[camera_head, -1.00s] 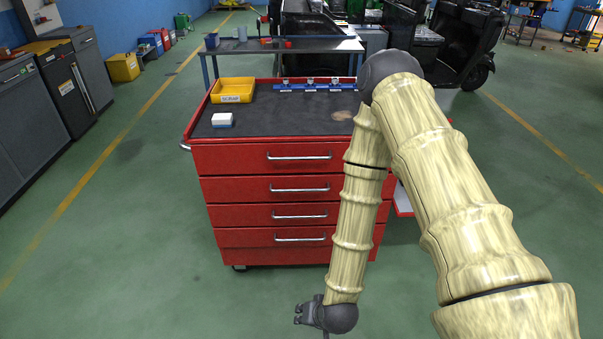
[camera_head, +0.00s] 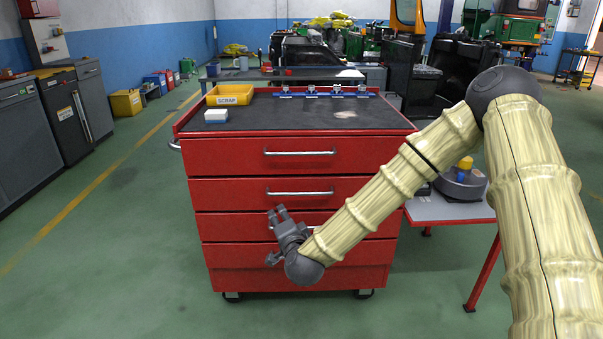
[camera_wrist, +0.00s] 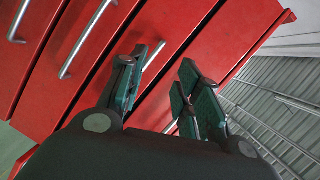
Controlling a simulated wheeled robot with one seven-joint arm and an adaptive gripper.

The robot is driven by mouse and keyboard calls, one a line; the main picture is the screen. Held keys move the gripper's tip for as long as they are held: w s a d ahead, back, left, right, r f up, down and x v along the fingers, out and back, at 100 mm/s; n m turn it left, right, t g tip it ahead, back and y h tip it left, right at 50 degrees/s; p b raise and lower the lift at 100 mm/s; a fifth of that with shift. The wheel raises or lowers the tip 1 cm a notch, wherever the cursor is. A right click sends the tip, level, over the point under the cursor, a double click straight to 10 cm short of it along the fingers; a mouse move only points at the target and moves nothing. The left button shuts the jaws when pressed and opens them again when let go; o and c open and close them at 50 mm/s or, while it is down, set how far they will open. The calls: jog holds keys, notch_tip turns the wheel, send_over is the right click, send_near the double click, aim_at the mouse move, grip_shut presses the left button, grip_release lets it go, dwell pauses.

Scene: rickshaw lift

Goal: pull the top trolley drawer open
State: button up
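The red trolley (camera_head: 397,119) stands ahead with several drawers, all shut. The top drawer (camera_head: 225,160) is a wide red front with a horizontal silver handle (camera_head: 300,153). My gripper (camera_head: 278,212) is lower in the picture than that handle, over the third drawer front, whose handle it partly hides. Its fingers point up and a little left. In the wrist view my gripper (camera_wrist: 165,72) has its two dark green fingers apart, with no object clearly held. Tilted red drawer fronts and silver handles (camera_wrist: 88,38) show beyond; which drawers these are is hard to tell.
On the trolley top are a yellow scrap bin (camera_head: 230,95), a white and blue block (camera_head: 216,116) and a blue rail (camera_head: 325,95). A low side table (camera_head: 440,211) stands to the right, behind my arm. Green floor (camera_head: 130,260) is clear to the left.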

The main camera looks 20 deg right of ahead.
jog(key=w+d+r+m+t+h+b, duration=0.2)
jog(key=w+d+r+m+h+b, duration=0.1)
jog(key=w+d+r+m+b, duration=0.15)
jog(key=m+t+h+b, duration=0.1)
jog(key=m+h+b, duration=0.15)
jog(key=b, duration=0.25)
send_near(302, 154)
jog(key=w, duration=0.1)
jog(key=b+x, duration=0.2)
jog(key=x, duration=0.7)
jog(key=shift+w+d, duration=0.25)
jog(key=shift+w, duration=0.05)
grip_shut()
